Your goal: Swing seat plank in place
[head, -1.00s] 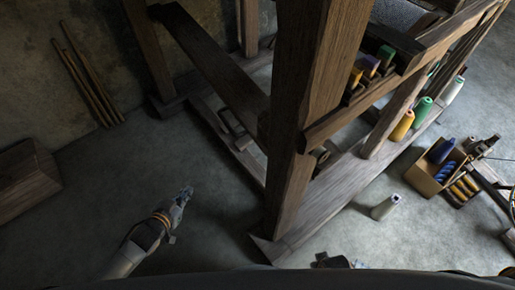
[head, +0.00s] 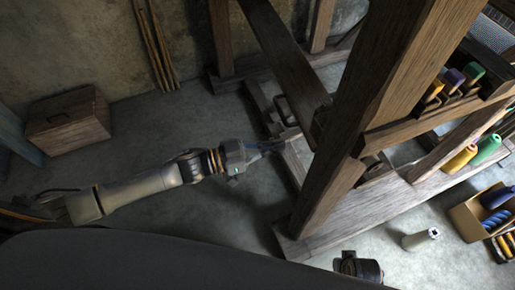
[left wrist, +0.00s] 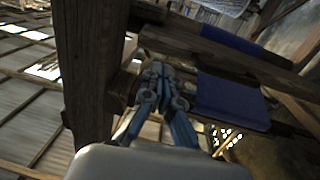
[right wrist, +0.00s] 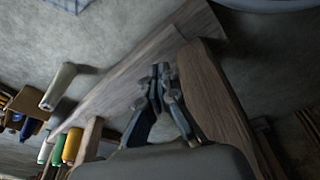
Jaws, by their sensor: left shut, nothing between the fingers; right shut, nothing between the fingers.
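A long dark plank (head: 285,58), which looks like the seat plank, slants across the near end of the wooden loom in the head view. Its near end meets the frame close to the thick front post (head: 365,115). My left gripper (head: 284,143) is shut and empty, reaching in from the left, below the plank's near end in the picture; contact cannot be told. In the left wrist view its fingers (left wrist: 160,75) are beside a dark post (left wrist: 90,70). My right gripper (right wrist: 162,75) is shut and empty near a post and floor beam (right wrist: 150,75).
A wooden chest (head: 68,122) stands by the wall, with sticks (head: 156,45) leaning nearby. Spools (head: 460,158) sit along the loom.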

